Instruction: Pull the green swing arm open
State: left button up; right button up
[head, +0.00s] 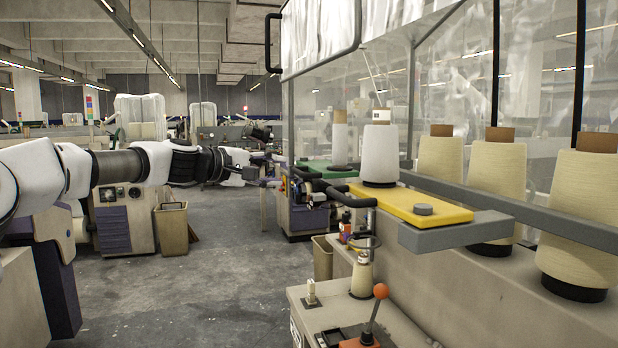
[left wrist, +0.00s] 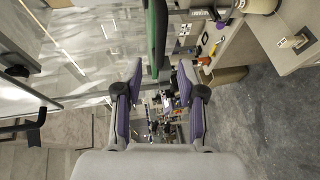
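The green swing arm (head: 318,168) lies beyond the yellow swing arm on the loom side in the head view, with a yarn cone above it. In the left wrist view the green arm (left wrist: 156,38) shows edge-on, coming from the top into the space between the fingertips. My left gripper (head: 274,182) reaches in from the left, close to the green arm's near side. In the left wrist view its two purple-padded fingers (left wrist: 160,66) are spread apart, with no visible grip on the arm. Whether they touch it I cannot tell. My right gripper is not in view.
The yellow swing arm (head: 420,205) carries a white cone (head: 380,155) and has a grey end. Several cream cones stand at right. An orange-knobbed lever (head: 380,291) stands in front. The grey floor (head: 225,270) is clear.

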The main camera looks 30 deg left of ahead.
aim_at(296, 172)
pick_arm(q)
jog(key=x, duration=0.7)
jog(key=shift+w+f+p, duration=0.1)
jog(key=shift+w+p, duration=0.2)
jog(key=shift+p, duration=0.05)
jog(key=shift+s, duration=0.2)
grip_shut()
